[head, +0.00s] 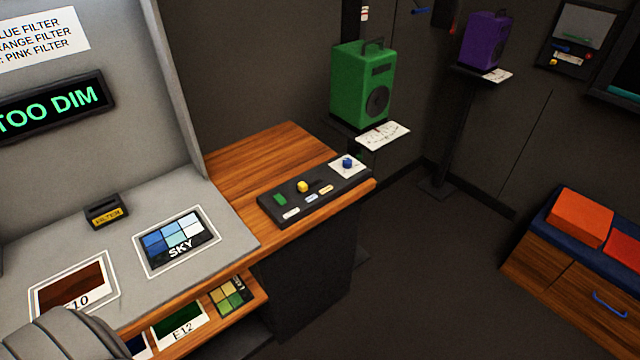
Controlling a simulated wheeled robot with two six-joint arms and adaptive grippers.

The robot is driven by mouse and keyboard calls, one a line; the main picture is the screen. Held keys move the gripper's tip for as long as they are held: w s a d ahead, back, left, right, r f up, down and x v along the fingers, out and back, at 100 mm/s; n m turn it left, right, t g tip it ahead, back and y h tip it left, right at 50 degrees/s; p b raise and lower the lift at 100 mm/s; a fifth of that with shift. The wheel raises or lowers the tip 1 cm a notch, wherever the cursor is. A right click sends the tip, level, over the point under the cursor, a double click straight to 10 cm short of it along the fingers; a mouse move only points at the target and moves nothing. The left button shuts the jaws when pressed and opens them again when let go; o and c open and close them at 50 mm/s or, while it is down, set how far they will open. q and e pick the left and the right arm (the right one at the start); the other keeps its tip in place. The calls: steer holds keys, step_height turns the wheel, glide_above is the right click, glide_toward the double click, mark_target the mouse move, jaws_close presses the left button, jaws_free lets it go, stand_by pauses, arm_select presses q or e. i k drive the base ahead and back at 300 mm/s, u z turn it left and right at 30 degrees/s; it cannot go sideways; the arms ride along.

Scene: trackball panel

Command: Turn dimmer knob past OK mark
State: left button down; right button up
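A dark control panel (318,202) lies on the wooden desk's right end. A small blue knob (347,162) stands on a white plate at the panel's far right corner. A yellow round control (302,187) sits near the panel's middle. I cannot tell for certain which is the dimmer, and no OK mark is readable. A black display (52,108) at the left reads "TOO DIM" in green. A grey ribbed part, likely my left arm, shows at the bottom left, far from the panel. No gripper fingers are in view.
A grey booth with a filter slot (107,211) and a SKY card (176,242) stands left of the panel. An open drawer (255,296) holding cards juts out below. A green speaker (363,85) stands behind the panel. The wooden desktop (262,160) behind the panel is bare.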

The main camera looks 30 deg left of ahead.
mark_target(347, 163)
steer(key=i, duration=0.95)
steer(key=z, duration=0.25)
